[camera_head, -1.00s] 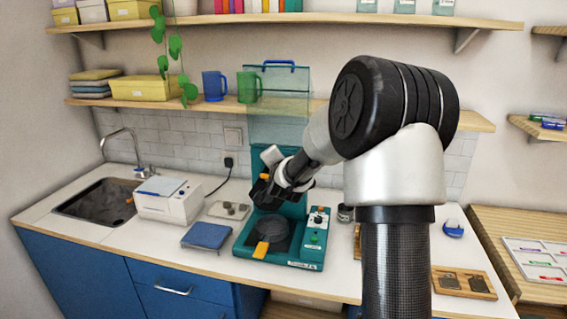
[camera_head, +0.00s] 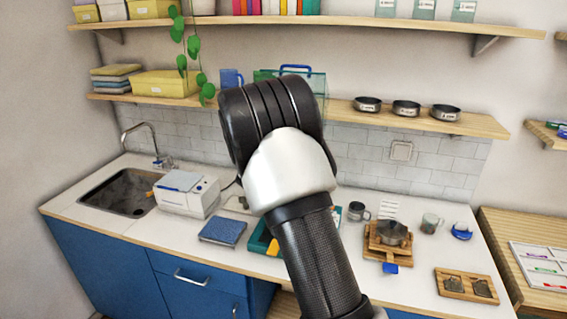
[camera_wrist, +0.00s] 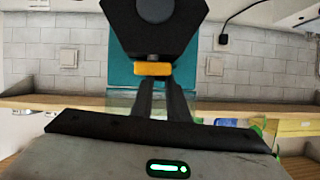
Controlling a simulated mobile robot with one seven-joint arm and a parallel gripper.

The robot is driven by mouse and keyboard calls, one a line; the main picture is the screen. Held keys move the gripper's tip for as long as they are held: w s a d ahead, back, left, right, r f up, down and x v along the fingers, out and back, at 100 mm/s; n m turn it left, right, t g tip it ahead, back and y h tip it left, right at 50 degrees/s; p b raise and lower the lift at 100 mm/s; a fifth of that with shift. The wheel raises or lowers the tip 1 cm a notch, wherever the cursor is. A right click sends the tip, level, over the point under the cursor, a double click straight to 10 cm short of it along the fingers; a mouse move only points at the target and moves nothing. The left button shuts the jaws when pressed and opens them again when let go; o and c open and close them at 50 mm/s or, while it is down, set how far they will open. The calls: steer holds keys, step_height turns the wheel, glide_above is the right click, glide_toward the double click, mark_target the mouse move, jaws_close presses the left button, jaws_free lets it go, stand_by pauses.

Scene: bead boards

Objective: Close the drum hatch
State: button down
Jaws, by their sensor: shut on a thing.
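The dark, angular hatch (camera_wrist: 155,22) fills the top of the wrist view, with an orange tab (camera_wrist: 153,68) on its near edge. My gripper (camera_wrist: 153,82) has its two dark fingers close together at that tab and is shut on it. Behind is the teal body of the machine (camera_wrist: 120,72). In the head view my arm covers most of the machine; a teal edge of its base (camera_head: 260,241) shows beside the arm. The hatch and my gripper are hidden there, so I cannot tell the hatch's angle to the drum.
A white box-shaped device (camera_head: 187,197) and a blue pad (camera_head: 222,231) lie left of the machine. A metal mug (camera_head: 357,211) and a wooden stand with a pot (camera_head: 392,234) are on its right. A shelf (camera_head: 430,121) runs above the counter.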

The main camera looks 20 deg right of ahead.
steer(key=shift+w+a+f+n, duration=0.1)
steer(key=shift+f+n, duration=0.1)
steer(key=shift+n, duration=0.1)
stand_by(0.4)
steer(key=c, duration=1.7)
jaws_free()
steer(key=shift+f, duration=0.1)
steer(key=v, duration=1.7)
steer(key=shift+a+r, duration=0.25)
steer(key=shift+a, duration=0.15)
